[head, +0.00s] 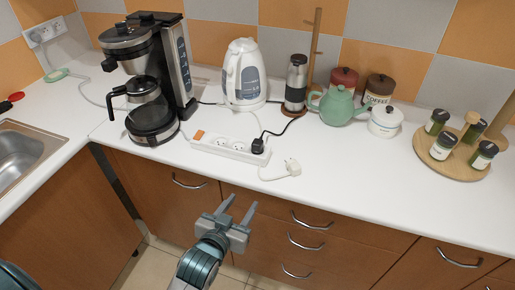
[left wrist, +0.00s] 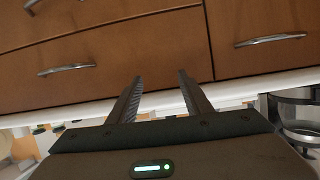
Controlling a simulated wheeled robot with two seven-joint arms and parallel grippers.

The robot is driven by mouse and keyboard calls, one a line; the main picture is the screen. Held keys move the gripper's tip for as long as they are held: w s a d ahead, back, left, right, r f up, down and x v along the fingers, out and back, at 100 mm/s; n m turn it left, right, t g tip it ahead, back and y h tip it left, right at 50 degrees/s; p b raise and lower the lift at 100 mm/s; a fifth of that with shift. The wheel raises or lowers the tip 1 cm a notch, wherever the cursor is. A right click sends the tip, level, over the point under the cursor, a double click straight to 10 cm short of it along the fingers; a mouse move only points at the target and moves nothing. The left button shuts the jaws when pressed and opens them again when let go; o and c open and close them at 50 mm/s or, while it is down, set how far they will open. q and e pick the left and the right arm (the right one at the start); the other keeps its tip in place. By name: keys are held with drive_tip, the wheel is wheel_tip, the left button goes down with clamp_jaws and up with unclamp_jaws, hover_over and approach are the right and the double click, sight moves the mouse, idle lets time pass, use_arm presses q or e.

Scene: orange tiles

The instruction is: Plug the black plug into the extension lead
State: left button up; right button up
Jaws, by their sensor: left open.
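The white extension lead (head: 230,148) lies on the counter below the kettle, with an orange switch at its left end and open sockets in its middle. The black plug (head: 258,146) is at the lead's right end, its dark cord running up toward the grinder. I cannot tell if it is fully seated. A white plug (head: 293,167) lies loose on the counter to the right. My left gripper (head: 240,205) is open and empty in front of the drawers, below the counter edge and apart from the plugs. Its fingers also show in the left wrist view (left wrist: 160,78). My right gripper is out of view.
A coffee maker (head: 150,80) stands left of the lead, a white kettle (head: 244,78) behind it. A grinder (head: 295,85), green teapot (head: 338,108) and spice tray (head: 430,160) stand right. The counter's front strip is clear. Drawer handles (head: 308,219) protrude near my gripper.

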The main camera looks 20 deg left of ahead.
sight(256, 144)
use_arm(q)
wheel_tip(256, 144, up, 12)
drive_tip(key=w+t, duration=0.1)
drive_tip(key=t, duration=0.2)
drive_tip(key=shift+r, duration=0.15)
drive_tip(key=shift+w, duration=0.25)
drive_tip(key=w+p, duration=0.2)
drive_tip(key=w, duration=0.9)
drive_tip(key=shift+d+f+p, duration=0.15)
drive_tip(key=shift+f+p, duration=0.1)
drive_tip(key=shift+p, duration=0.15)
drive_tip(key=shift+w+f, duration=0.15)
drive_tip(key=shift+w, duration=0.35)
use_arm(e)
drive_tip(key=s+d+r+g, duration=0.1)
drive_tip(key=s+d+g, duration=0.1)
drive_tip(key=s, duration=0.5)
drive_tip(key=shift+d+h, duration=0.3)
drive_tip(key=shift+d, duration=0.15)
use_arm(q)
drive_tip(key=shift+w, duration=0.1)
